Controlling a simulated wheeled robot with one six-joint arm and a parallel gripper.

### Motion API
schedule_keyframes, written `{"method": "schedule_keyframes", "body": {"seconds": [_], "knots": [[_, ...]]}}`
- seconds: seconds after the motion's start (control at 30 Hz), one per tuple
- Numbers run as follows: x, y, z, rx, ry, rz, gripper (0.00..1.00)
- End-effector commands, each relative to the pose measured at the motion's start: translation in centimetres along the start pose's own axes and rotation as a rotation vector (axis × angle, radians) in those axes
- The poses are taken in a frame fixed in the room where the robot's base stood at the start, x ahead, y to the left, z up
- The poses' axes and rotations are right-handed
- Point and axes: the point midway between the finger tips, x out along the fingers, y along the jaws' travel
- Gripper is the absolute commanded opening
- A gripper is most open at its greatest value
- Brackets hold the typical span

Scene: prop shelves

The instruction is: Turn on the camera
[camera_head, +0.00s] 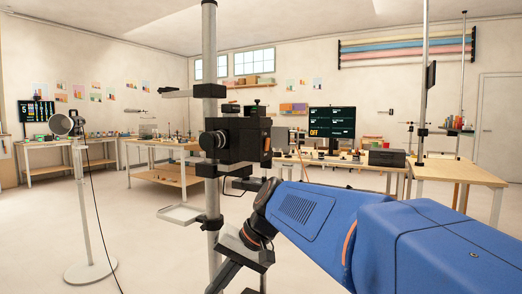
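A black camera (245,140) with a round lens at its left side is mounted on a tall grey pole (210,60) near the middle of the view. My blue arm comes in from the lower right. Its dark end, with my gripper (242,252), is low beside the pole and below the camera. It looks apart from the camera body. I cannot make out the fingertips, or whether they are open or shut. No power button or switch on the camera can be made out. A monitor (331,117) behind shows a word in orange that reads OFF.
A small pale tray (180,214) and a dark bracket (175,92) stick out from the pole. A lamp on a white stand (84,200) is at the left with a hanging cable. Workbenches (455,170) line the back.

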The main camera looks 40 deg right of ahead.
Motion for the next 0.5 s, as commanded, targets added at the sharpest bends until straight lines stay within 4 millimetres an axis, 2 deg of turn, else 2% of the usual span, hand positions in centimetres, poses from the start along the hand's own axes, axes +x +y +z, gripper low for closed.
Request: {"method": "schedule_keyframes", "body": {"seconds": [0.27, 0.5], "knots": [[-3.6, -1.5, -5.6, 0.152, 0.025, -0.176, 0.00], [-7.8, -2.0, -10.7, 0.252, 0.068, -0.339, 0.00]]}}
